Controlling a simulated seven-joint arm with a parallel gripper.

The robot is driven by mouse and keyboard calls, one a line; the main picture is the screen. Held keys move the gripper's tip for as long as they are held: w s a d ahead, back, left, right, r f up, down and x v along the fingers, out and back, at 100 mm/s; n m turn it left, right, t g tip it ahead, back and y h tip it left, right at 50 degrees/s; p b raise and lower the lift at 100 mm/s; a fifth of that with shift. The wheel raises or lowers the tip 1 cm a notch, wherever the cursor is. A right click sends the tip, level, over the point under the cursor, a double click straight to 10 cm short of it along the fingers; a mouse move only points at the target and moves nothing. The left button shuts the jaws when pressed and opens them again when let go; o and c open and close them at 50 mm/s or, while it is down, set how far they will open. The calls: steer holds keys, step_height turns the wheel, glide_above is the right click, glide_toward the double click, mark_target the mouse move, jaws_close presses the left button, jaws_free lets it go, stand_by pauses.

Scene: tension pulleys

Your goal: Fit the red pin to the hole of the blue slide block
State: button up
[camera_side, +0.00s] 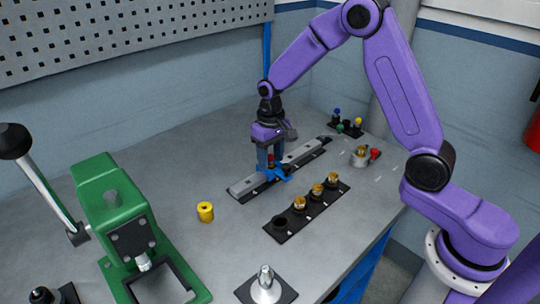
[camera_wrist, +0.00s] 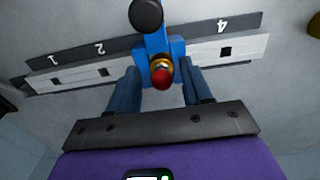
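The blue slide block (camera_side: 278,174) sits on the grey rail (camera_side: 300,153); in the wrist view the block (camera_wrist: 176,48) has an arm with a black round knob (camera_wrist: 146,14). The red pin (camera_wrist: 162,77), with a brass collar, stands upright at the block, and its red part shows between my fingers in the side view (camera_side: 270,160). I cannot tell how deep it sits in the hole. My gripper (camera_wrist: 162,73) points down over the block, with one finger on each side of the pin. Gaps show between the fingers and the pin head, so it looks open.
A black plate with several brass-topped sockets (camera_side: 317,190) lies in front of the rail. A small rack (camera_side: 346,129) with coloured pins and a metal cup (camera_side: 361,156) stand behind right. A yellow cylinder (camera_side: 205,211), green press (camera_side: 118,218) and silver cone (camera_side: 266,284) stand nearer the camera.

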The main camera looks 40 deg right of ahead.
step_height(320, 180, up, 18)
steer(key=shift+f, duration=0.25)
stand_by(0.5)
steer(key=s+f+n, duration=0.3)
steer(key=s+n, duration=0.3)
steer(key=s, duration=1)
steer(key=s+f+n, duration=0.4)
steer(key=s+n, duration=0.2)
steer(key=s, duration=1.1)
steer(key=shift+s+d+f+n, duration=0.15)
steer(key=shift+d+f+n, duration=0.05)
steer(key=shift+d+n, duration=0.1)
